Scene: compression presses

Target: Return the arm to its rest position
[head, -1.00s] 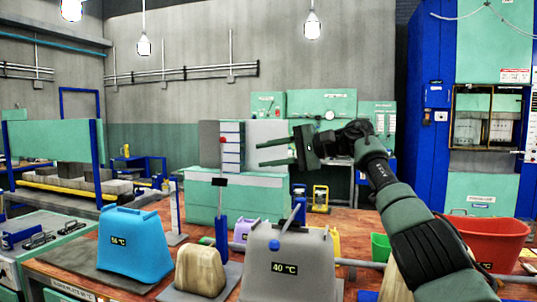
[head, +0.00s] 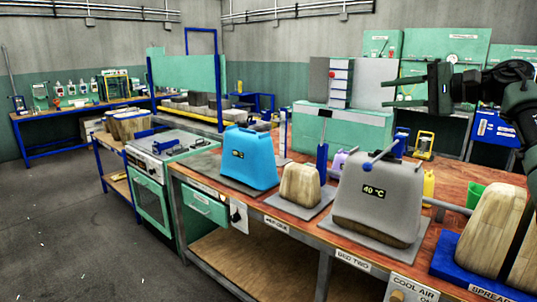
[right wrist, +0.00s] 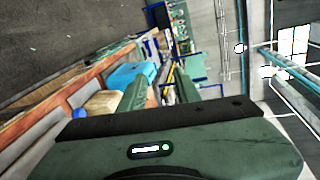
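My right gripper (head: 386,93) is at the upper right of the head view, held in the air above the bench and pointing left. Its two fingers are apart with nothing between them. The right wrist view also shows the spread fingers (right wrist: 162,88), with the scene turned on its side. My right arm (head: 500,80) comes in from the right edge. My left gripper is not in either view.
A wooden bench (head: 290,208) carries a blue press block (head: 250,160), a grey block (head: 372,205) marked 40 °C and several wood-textured blocks. A green oven (head: 150,190) adjoins its left end. The floor (head: 70,225) at left is clear.

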